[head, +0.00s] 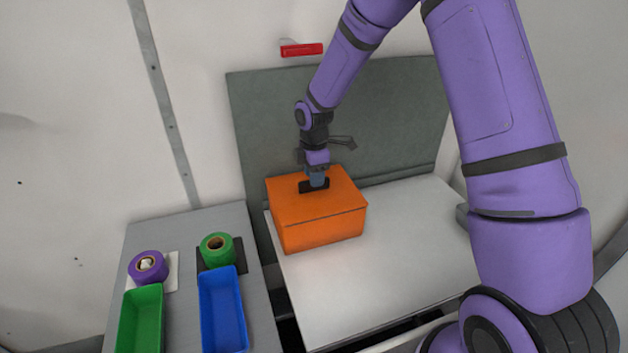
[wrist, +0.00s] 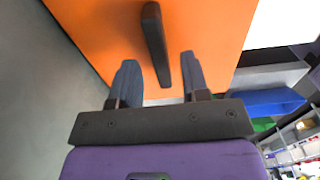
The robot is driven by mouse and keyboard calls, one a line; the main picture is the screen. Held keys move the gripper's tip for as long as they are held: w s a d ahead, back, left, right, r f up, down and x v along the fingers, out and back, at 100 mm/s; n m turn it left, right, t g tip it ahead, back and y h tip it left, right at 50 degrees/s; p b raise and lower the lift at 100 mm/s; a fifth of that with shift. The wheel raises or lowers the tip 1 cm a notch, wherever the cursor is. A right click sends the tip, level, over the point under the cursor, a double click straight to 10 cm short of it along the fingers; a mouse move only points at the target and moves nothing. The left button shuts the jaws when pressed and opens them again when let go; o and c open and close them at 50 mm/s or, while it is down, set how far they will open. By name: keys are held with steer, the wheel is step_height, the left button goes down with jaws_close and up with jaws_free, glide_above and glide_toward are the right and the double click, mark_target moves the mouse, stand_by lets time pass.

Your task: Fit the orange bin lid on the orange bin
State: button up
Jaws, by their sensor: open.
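The orange bin (head: 325,232) stands on the white table against the grey back panel. The orange bin lid (head: 290,203) lies on top of it, edges lined up, with a thin dark seam below its rim and no visible gap on the sides I see. A black bar handle (wrist: 153,40) stands up from the lid (wrist: 205,35). My gripper (head: 316,183) is over the lid at the handle. In the wrist view my gripper (wrist: 158,75) is open, with the handle's near end between its fingers and space on both sides. The bin's far sides are hidden.
On the grey side table at left are a purple tape roll (head: 148,267), a green tape roll (head: 217,249), a green tray (head: 141,318) and a blue tray (head: 223,310). The white table (head: 400,260) is clear in front and right of the bin.

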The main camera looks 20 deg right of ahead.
step_height(320, 180, up, 7)
steer(key=shift+f, duration=0.1)
steer(key=s+d+r+m+t, duration=0.35)
steer(key=s+r+m, duration=0.55)
steer(key=s+r, duration=0.9)
steer(key=s+d+r+m+t, duration=0.1)
steer(key=s+r+m, duration=0.2)
steer(key=s, duration=0.5)
steer(key=s+d+r+m, duration=0.2)
steer(key=s+m, duration=0.4)
steer(key=s, duration=0.3)
steer(key=shift+d+r+t, duration=0.2)
steer(key=shift+r+t, duration=0.15)
steer(key=shift+r, duration=0.25)
